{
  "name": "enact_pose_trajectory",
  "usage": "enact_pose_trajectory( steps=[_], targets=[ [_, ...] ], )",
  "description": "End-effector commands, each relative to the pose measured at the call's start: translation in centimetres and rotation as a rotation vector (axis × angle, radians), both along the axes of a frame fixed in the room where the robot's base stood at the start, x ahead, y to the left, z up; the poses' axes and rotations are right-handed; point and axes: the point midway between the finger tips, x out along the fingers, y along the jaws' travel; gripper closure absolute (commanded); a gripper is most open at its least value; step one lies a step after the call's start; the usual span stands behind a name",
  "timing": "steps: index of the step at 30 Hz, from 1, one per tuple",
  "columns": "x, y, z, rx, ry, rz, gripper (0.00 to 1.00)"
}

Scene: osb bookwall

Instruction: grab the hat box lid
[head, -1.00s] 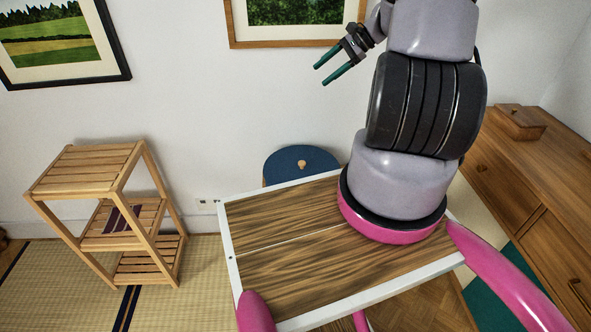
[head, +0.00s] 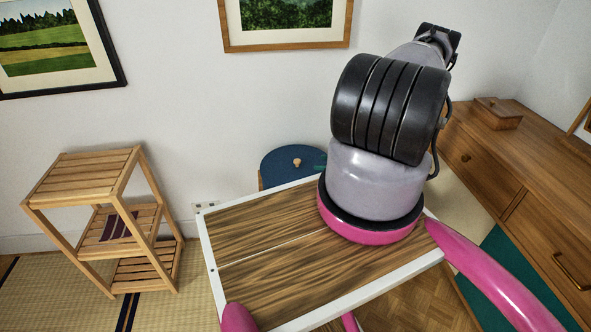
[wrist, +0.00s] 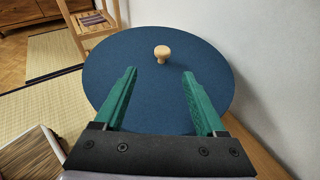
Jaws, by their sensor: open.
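The hat box lid (wrist: 158,85) is a round dark blue disc with a pale wooden knob (wrist: 162,53) at its middle. In the head view the lid (head: 284,165) shows behind the wooden-topped surface, partly hidden by it and by my arm. My gripper (wrist: 160,80) is open, its two green fingers over the near part of the lid in the wrist view. The knob lies beyond the fingertips, roughly in line with the gap between them, and nothing is held. In the head view only a bit of green finger shows at the lid's right side.
A slatted wooden shelf (head: 84,172) stands at left. A wooden drawer cabinet (head: 532,200) with a small wooden box (head: 497,113) on it is at right. The white wall (wrist: 270,50) runs close beside the lid. Tatami matting (head: 50,290) lies at lower left.

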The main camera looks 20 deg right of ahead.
Motion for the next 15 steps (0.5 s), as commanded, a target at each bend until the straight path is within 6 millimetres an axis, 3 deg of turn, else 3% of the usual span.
enact_pose_trajectory(
  steps=[7, 15],
  targets=[
    [2.8, 2.4, -1.3, 0.000, 0.000, 0.005, 0.27],
    [4.6, 3.7, -2.0, -0.001, -0.001, 0.006, 0.27]
  ],
)
